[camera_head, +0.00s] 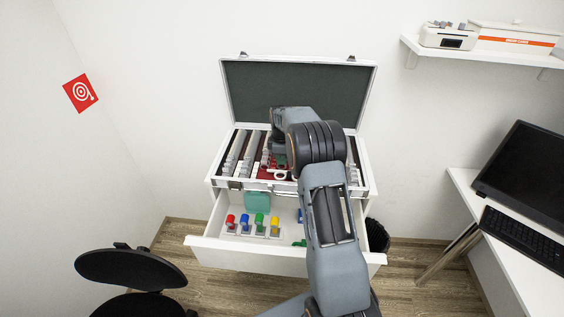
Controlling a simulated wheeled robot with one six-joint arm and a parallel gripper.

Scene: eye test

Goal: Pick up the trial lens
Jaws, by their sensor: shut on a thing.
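An open trial lens case (214,182) stands on a white cabinet, its dark-lined lid up against the wall. Rows of lenses fill its slots, silver-grey at the left and red in the middle. My gripper (279,163) points down over the middle of the case, shut on a trial lens. A small pale ring, the trial lens (280,174), shows at its tip, close above the front part of the case. My arm hides the fingers in part and much of the case's right half.
Below the case an open white drawer (235,256) holds red, blue, green and yellow items (243,223) and a teal case (257,201). A black chair (130,268) is front left. A desk with a monitor (530,170) is right. A bin (377,236) stands beside the cabinet.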

